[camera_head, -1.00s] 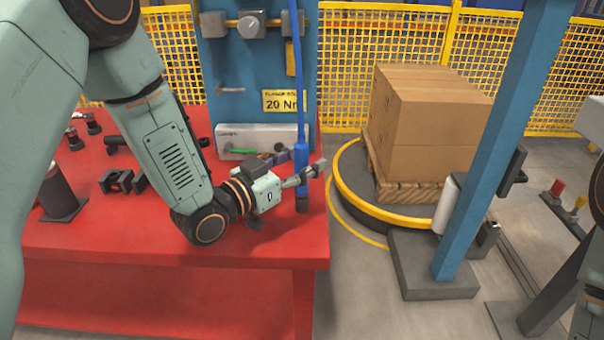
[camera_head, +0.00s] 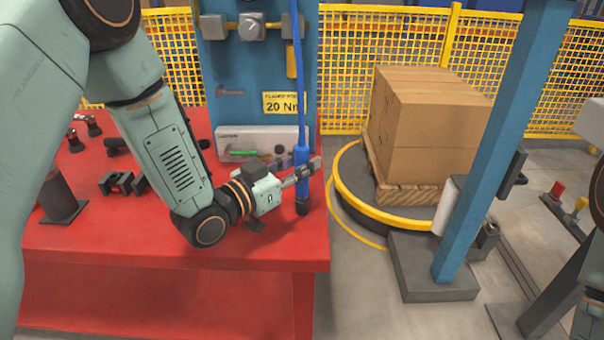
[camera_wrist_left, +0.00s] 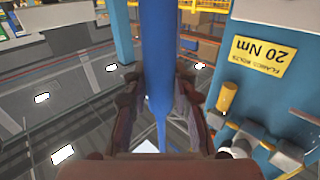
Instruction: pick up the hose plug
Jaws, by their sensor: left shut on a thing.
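The hose plug (camera_head: 302,157) is a blue cylinder with a dark lower end, hanging upright on a thin blue hose at the right edge of the red table. My left gripper (camera_head: 307,173) is shut on it from the left, around its middle. In the left wrist view the blue plug (camera_wrist_left: 157,45) stands between the two dark fingers (camera_wrist_left: 160,105), which lie against its sides. My right gripper is not in view.
The red table (camera_head: 120,232) holds dark fittings (camera_head: 120,182) and a dark cylinder (camera_head: 60,195). A blue panel (camera_head: 235,70) with a "20 Nm" sign (camera_head: 284,101) stands behind. A blue post (camera_head: 500,140) and boxes on a pallet (camera_head: 430,125) are at right.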

